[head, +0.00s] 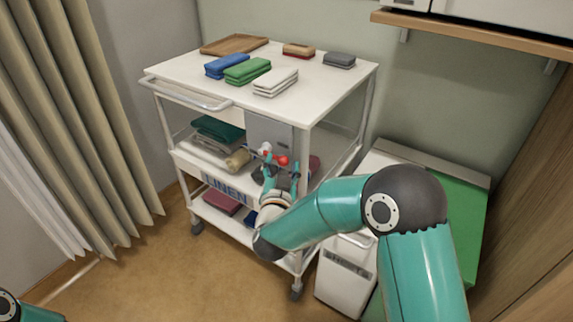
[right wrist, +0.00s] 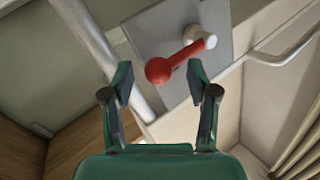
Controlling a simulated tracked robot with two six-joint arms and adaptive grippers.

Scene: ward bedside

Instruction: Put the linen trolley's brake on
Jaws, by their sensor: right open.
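The linen trolley (head: 330,82) is a white cart with shelves and a "LINEN" label. A grey plate (head: 257,128) on its near side carries a lever with a white hub and a red ball knob (head: 283,160). In the right wrist view the lever slants from the hub (right wrist: 209,40) down-left to the red knob (right wrist: 158,71). My right gripper (head: 281,172) is open in front of the plate. In the wrist view its fingers lie either side of the knob, with gaps; whether the knob is between them in depth is unclear. My left gripper is out of view.
Folded cloths and a wooden tray (head: 234,44) lie on the trolley top. A push handle (head: 190,96) runs along its left end. A white bin (head: 345,278) stands right of the trolley, near a green-topped surface (head: 458,215). Open floor (head: 150,275) lies at front left.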

